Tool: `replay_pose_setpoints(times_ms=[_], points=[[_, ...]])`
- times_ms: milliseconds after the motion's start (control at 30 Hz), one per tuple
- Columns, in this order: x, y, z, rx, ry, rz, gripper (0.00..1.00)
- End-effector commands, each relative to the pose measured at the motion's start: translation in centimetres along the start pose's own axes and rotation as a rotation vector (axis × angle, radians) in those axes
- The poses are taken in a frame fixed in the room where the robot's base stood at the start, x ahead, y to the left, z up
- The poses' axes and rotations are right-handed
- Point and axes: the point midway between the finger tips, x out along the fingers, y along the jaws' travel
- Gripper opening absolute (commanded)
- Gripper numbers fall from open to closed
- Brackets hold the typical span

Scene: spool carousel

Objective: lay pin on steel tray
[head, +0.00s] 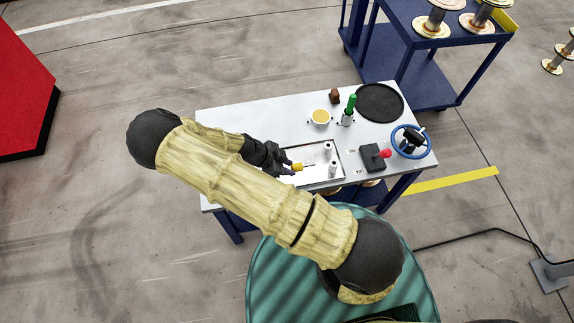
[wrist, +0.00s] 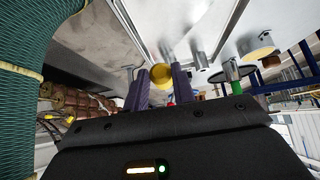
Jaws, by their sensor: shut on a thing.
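The pin has a yellow head (head: 297,167) and a thin shaft pointing right in the head view. My gripper (head: 290,168) is shut on the yellow head. The steel tray (head: 322,184) is a shallow rectangle in the bench top, and the pin is over its left part. I cannot tell whether the pin touches the tray floor. In the wrist view the yellow head (wrist: 161,76) shows between the two fingers of my gripper (wrist: 161,85); the shaft is hard to make out there.
Two pale upright cylinders (head: 332,169) stand at the tray's right side. Behind are a yellow-topped cup (head: 319,117), a green-handled piece (head: 349,106), a brown block (head: 335,96) and a black disc (head: 379,102).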

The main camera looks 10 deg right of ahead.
Motion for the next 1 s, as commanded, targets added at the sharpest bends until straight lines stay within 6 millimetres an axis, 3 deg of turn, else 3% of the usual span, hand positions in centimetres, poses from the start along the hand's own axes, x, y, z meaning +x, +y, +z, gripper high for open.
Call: replay_pose_setpoints(times_ms=[600, 1000], points=[[4.2, 0.0, 3.3, 0.0, 0.0, 0.0, 0.03], [5.2, 0.0, 4.1, 0.001, 0.0, 0.0, 0.03]])
